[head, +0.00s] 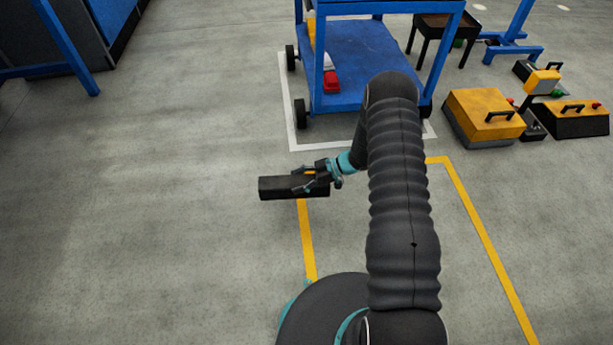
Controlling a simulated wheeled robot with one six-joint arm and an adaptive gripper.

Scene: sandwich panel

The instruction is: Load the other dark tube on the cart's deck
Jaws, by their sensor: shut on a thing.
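My gripper (311,178) is shut on a dark tube (278,188), gripping it near its right end. The tube is black, box-shaped and held roughly level, above the grey floor near a yellow floor line. The blue cart (362,66) stands beyond my gripper, up and to the right, with a blue deck and blue posts. A red item and a white item lie at the left side of its deck. My own arm covers part of the cart's right front. I cannot make out another dark tube on the visible deck.
Yellow-and-black cases (484,112) stand on the floor at the right. A dark small table (440,27) stands behind them. A blue frame (66,45) and dark cabinet are at the upper left. The floor at the left is clear.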

